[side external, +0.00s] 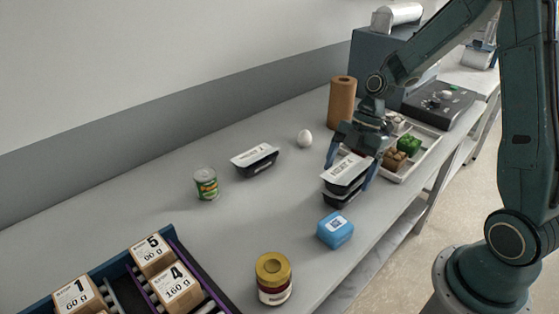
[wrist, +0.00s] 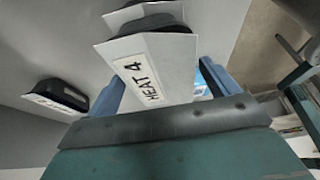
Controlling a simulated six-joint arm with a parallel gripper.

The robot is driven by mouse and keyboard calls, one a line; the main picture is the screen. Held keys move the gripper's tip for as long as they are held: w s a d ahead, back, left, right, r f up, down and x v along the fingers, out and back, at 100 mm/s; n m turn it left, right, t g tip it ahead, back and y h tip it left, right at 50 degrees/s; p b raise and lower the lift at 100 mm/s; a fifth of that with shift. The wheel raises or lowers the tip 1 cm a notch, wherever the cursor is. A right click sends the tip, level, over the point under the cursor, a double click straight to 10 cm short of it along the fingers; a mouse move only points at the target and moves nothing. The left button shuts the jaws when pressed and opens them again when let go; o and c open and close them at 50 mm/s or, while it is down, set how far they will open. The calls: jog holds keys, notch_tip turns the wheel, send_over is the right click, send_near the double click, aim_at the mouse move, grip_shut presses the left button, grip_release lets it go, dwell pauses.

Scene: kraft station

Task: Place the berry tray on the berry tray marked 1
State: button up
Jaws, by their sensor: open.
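Two black trays with white lids are one above the other at the right of the counter. The upper tray (side external: 345,171) lies between the fingers of my open gripper (side external: 351,168), one finger on each side. The lower tray (side external: 339,198) is directly under it, mostly covered; I cannot tell whether they fully touch. In the wrist view the upper tray (wrist: 155,65) has a label that seems to read "HEAT 4". A third black tray with a white lid (side external: 255,160) stands alone further left, and also shows in the wrist view (wrist: 62,95). Its label is too small to read surely.
A blue box (side external: 335,230) and a gold-lidded jar (side external: 273,278) stand in front. Marked boxes (side external: 174,287) sit front left.

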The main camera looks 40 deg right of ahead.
jog(key=v, duration=1.1)
jog(key=shift+r, duration=0.2)
jog(key=shift+d, duration=0.1)
notch_tip(320, 180, up, 6)
jog(key=m+t+h, duration=0.2)
jog(key=m+h, duration=0.1)
jog(key=m, duration=0.5)
send_over(359, 174)
jog(key=s+a, duration=0.3)
jog(key=s, duration=0.1)
jog(key=s+a+r+m+t+h, duration=0.1)
jog(key=s+m+t, duration=0.2)
jog(key=s+m, duration=0.6)
jog(key=shift+s+a+m+t, duration=0.3)
jog(key=shift+a+m, duration=0.1)
jog(key=shift+m, duration=0.1)
